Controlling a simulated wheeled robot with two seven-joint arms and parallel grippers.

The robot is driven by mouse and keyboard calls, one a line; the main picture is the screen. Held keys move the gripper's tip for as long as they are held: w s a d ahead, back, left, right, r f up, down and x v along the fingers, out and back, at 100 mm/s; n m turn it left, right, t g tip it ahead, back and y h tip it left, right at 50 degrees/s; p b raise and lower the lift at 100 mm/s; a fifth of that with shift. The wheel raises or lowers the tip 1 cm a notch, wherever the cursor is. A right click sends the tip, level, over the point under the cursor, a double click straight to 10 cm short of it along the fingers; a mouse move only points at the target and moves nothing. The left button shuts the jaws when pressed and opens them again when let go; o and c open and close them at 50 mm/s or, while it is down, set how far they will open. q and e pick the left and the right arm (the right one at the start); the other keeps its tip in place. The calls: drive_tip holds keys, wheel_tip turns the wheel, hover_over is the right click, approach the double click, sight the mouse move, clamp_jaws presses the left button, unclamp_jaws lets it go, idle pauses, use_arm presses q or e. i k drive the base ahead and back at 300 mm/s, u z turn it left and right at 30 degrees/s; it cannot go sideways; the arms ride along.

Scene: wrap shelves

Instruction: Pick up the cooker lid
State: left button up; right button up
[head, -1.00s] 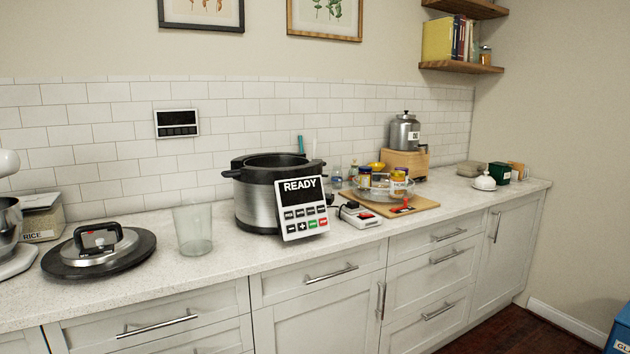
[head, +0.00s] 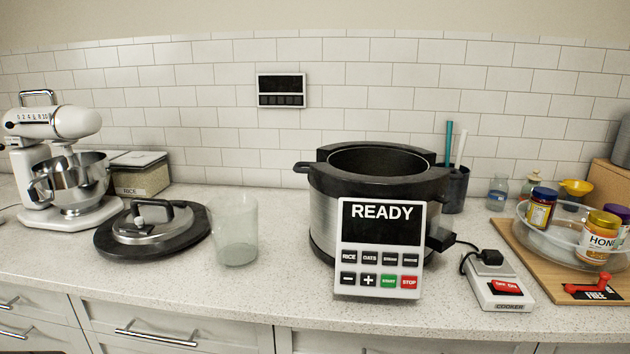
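The cooker lid (head: 150,241) lies flat on the counter left of centre in the head view. It is a round silver lid with a wide black rim and a black arched handle (head: 155,204) on top. The cooker (head: 321,213), a black and silver pot, stands open to its right. Its front panel (head: 379,250) reads READY. Neither of my grippers is in view.
A clear cup (head: 236,232) stands between the lid and the cooker, close to the lid's right edge. A stand mixer (head: 55,123) and a rice container (head: 139,175) are left and behind. A cooker switch box (head: 498,285) and wooden board (head: 520,249) are right.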

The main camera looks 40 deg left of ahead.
sight(171, 226)
drive_tip(key=u, duration=0.55)
drive_tip(key=i, duration=0.7)
drive_tip(key=u, duration=0.55)
